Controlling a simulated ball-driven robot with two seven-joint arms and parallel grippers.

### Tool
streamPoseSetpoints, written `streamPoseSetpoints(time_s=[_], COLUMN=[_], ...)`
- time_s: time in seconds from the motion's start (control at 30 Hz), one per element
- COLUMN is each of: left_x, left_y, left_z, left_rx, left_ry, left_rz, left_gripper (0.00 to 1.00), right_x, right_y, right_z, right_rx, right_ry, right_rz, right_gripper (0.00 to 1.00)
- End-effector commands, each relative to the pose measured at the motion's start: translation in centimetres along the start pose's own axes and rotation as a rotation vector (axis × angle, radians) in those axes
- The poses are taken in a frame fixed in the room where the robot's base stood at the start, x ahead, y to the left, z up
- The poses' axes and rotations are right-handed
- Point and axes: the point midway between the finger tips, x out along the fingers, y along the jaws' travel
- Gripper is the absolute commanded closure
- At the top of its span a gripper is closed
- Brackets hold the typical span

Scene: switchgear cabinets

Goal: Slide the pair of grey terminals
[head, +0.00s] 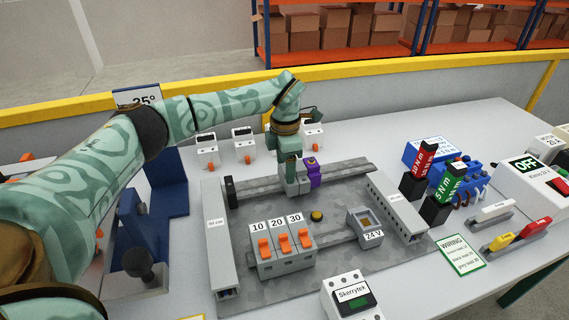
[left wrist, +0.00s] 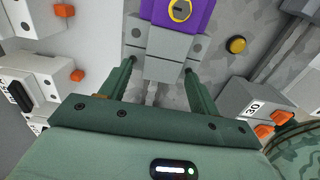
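The pair of grey terminals (head: 297,184) sits on the back rail (head: 345,169) of the mounting plate, beside a purple terminal (head: 312,170). My left gripper (head: 291,178) reaches down over them from above and partly hides them. In the left wrist view the grey terminals (left wrist: 165,65) lie between the two fingertips (left wrist: 160,66), which stand apart on either side of them. Whether both fingers press on the terminals I cannot tell. The purple terminal (left wrist: 178,14) is just beyond them. My right gripper is not in view.
Breakers with orange switches (head: 285,245), a yellow button (head: 316,215) and a 24 V block (head: 364,226) are in front of the rail. Grey ducts flank the plate on the left (head: 216,240) and right (head: 397,207). The rail right of the purple terminal looks free.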

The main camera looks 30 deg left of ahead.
Motion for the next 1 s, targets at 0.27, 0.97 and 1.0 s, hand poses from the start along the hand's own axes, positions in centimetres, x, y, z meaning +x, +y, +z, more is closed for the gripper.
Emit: streamPoseSetpoints(time_s=[0.27,0.97,1.0], left_x=[-0.6,-15.7,-16.0], left_y=[0.0,0.0,0.0], left_z=[0.0,0.0,0.0], left_rx=[0.0,0.0,0.0], left_ry=[0.0,-0.001,0.0], left_rz=[0.0,0.001,0.0], left_gripper=[0.38,0.38,0.38], right_x=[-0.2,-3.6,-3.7], right_y=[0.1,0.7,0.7], right_z=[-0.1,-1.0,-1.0], right_rx=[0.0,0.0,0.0], right_ry=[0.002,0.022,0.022], right_rz=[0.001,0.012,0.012], right_gripper=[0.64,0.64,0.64])
